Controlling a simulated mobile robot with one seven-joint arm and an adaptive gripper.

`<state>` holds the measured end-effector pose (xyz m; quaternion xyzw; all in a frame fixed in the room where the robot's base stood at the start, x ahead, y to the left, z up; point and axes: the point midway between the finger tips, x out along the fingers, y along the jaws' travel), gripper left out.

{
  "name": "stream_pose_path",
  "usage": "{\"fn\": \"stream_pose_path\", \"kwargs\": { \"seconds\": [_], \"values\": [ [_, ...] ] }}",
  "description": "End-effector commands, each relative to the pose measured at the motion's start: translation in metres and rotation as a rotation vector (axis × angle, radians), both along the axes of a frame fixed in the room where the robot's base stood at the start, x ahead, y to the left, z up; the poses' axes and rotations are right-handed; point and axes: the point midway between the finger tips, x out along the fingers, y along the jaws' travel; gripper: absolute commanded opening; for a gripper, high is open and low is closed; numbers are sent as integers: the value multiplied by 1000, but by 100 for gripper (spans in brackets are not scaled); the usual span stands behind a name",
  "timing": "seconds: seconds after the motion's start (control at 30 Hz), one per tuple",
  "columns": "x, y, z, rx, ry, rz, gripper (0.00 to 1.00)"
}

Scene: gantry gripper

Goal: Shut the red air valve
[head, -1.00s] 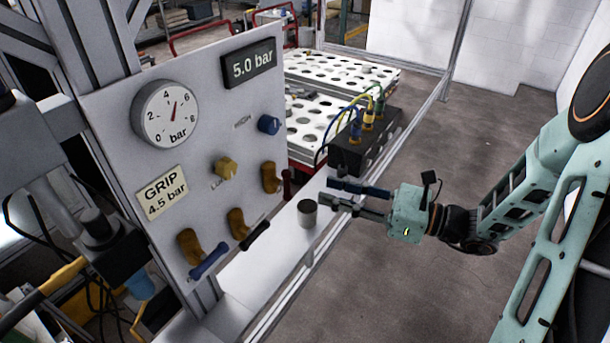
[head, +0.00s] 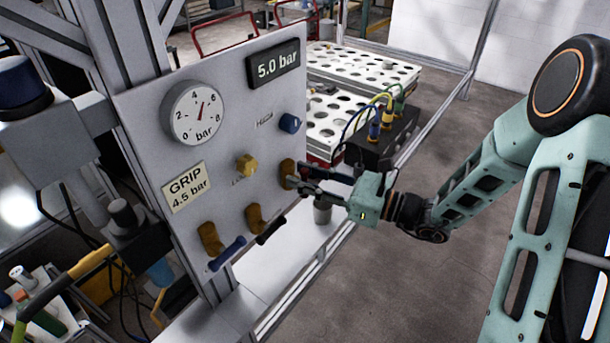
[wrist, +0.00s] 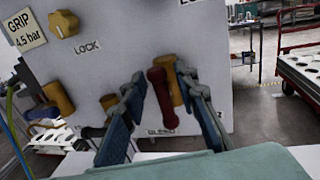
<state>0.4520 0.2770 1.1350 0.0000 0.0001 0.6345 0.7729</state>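The red air valve is the rightmost of three brass valves on the grey panel; its red handle (wrist: 161,100) stands nearly upright in the wrist view, with its brass body (wrist: 174,88) just behind. My gripper (wrist: 160,76) is open, with one blue-padded finger on each side of the red handle. Gaps show between the handle and both fingers, so I see no firm grip. In the head view my gripper (head: 296,176) is at the right valve's brass body (head: 287,170), and its fingers hide most of the red handle.
Valves with a black handle (head: 271,231) and a blue handle (head: 227,253) sit lower left on the panel (head: 230,110). Yellow (head: 247,165) and blue (head: 290,123) knobs are above. A grey cylinder (head: 322,212) stands on the ledge below my gripper. The display reads 5.0 bar.

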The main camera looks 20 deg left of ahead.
Motion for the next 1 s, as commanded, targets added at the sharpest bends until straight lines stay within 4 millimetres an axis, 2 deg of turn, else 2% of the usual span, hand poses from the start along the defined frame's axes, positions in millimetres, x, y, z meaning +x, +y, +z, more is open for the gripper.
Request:
{"fn": "stream_pose_path", "kwargs": {
  "seconds": [0.07, 0.3, 0.67, 1.0],
  "values": [
    [0, 0, 0, 0, 0, 0, 26],
    [0, 0, 0, 0, 0, 0, 0],
    [1, -1, 0, 12, 28, 0, 0],
    [5, -3, 1, 92, 220, -2, 0]
  ]
}}
